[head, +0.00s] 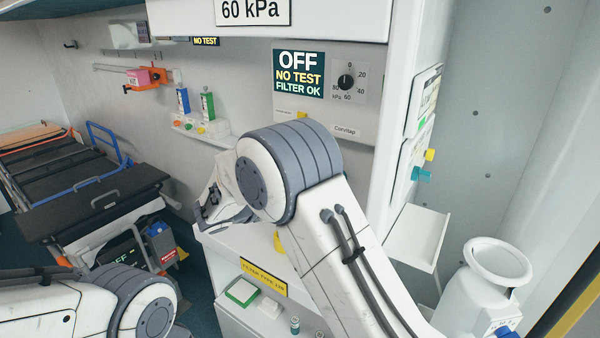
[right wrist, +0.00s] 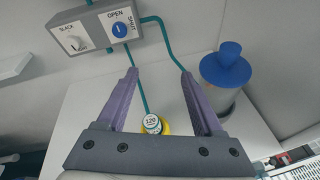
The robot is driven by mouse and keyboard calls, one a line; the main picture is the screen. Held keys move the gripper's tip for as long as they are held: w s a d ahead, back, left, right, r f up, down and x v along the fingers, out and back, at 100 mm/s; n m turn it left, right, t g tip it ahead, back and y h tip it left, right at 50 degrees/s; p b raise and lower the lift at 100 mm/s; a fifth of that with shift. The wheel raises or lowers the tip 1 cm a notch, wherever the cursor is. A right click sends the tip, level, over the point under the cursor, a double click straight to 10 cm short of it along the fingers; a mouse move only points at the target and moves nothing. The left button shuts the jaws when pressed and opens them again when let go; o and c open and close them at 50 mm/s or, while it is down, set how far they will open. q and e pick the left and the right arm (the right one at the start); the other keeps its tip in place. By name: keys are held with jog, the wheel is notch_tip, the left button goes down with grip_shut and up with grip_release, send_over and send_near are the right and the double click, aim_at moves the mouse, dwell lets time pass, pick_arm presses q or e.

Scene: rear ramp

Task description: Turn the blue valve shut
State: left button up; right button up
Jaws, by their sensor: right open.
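A round blue valve knob (right wrist: 119,30) sits on a grey box (right wrist: 95,32) in the right wrist view. OPEN is printed above it and SHUT beside it on the right. Its small white mark runs roughly up and down the picture, toward OPEN. My right gripper (right wrist: 160,75) is open and empty, its two purple fingers apart. The fingertips lie below the box in the picture, apart from the knob. In the head view my right gripper (head: 215,205) is partly hidden behind its own wrist, and I cannot pick out the blue knob there. My left gripper is out of view.
A white knob marked SLACK (right wrist: 74,44) shares the box. Teal tubes (right wrist: 168,42) run from it. A blue-topped canister (right wrist: 225,68) stands right of my fingers. A stretcher (head: 80,190) stands at the left.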

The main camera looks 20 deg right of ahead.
jog(key=w+d+n+t+h+p, duration=0.1)
jog(key=w+d+n, duration=0.1)
jog(key=w+d, duration=0.2)
jog(key=w+d+n+t+h+p, duration=0.1)
jog(key=w+d, duration=0.4)
jog(key=w, duration=0.5)
jog(key=shift+w+d+f+n+t, duration=0.15)
jog(key=shift+w+f+n+t, duration=0.25)
jog(key=shift+n+t, duration=0.35)
jog(key=shift+r, duration=0.1)
grip_shut()
